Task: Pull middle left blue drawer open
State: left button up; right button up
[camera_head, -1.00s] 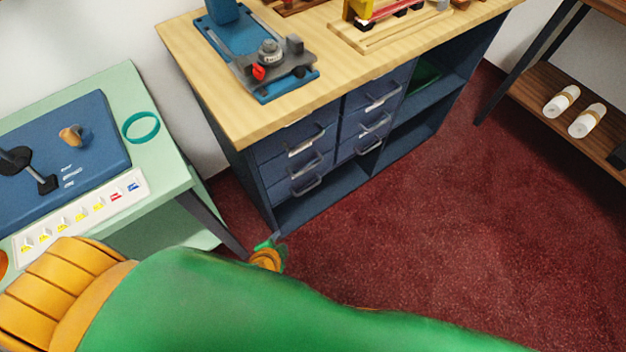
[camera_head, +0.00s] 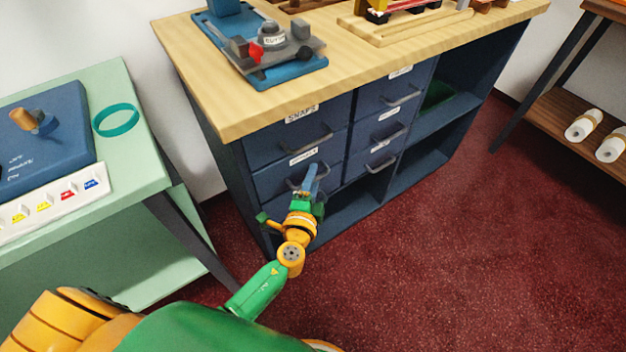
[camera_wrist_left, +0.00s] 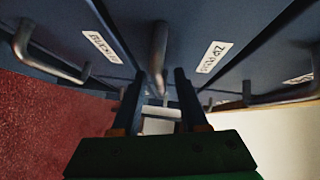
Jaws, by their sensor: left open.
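The middle left blue drawer (camera_head: 282,175) is in the left column of the cabinet, under the drawer labelled SNAPS. It looks shut, flush with its neighbours. Its grey bar handle (camera_wrist_left: 158,45) shows upright in the left wrist view, in line with the gap between my fingers. My left gripper (camera_head: 312,180) is in front of this handle and covers part of it. Its two dark fingers (camera_wrist_left: 157,88) are apart, with the handle not gripped. I cannot tell how deep the handle lies between them. My right gripper is not in view.
The SNAPS drawer (camera_head: 318,118) is above; the bottom left drawer is mostly hidden by my gripper. A second column of drawers (camera_head: 385,125) and open shelves stand to the right. A green table (camera_head: 150,165) is close on the left. The red floor (camera_head: 450,260) is clear.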

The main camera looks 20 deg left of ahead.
pick_arm(q)
grip_shut()
jog(key=shift+s, duration=0.1)
dwell(1.2)
